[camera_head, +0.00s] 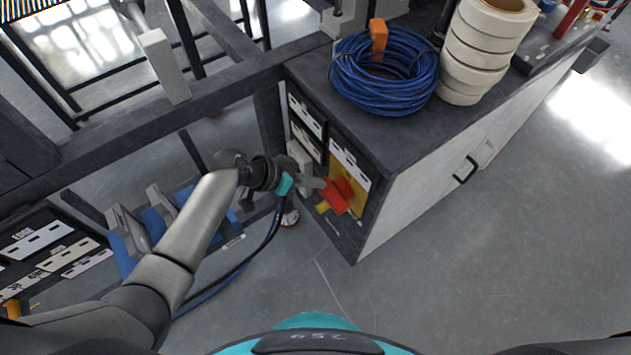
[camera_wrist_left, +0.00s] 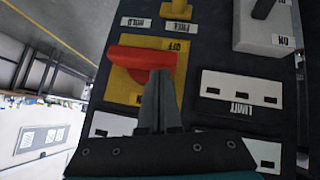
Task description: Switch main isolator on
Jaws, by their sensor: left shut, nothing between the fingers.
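The main isolator is a red rotary handle (camera_head: 336,195) on a yellow plate (camera_head: 350,201), on the dark end panel of the cabinet. In the left wrist view the red handle (camera_wrist_left: 142,61) lies across the yellow plate (camera_wrist_left: 122,88), with an "OFF" label above it. My left gripper (camera_head: 318,184) is shut with nothing between its fingers. Its fingertips (camera_wrist_left: 160,78) are right at the handle and overlap its lower edge in the left wrist view; I cannot tell whether they touch. My right gripper is not in view.
A grey switch box (camera_wrist_left: 263,27) and a white "LIMIT" plate (camera_wrist_left: 240,97) sit beside the isolator. A blue cable coil (camera_head: 384,80) and stacked white rolls (camera_head: 476,60) stand on the cabinet top (camera_head: 330,105). The floor at right is clear.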

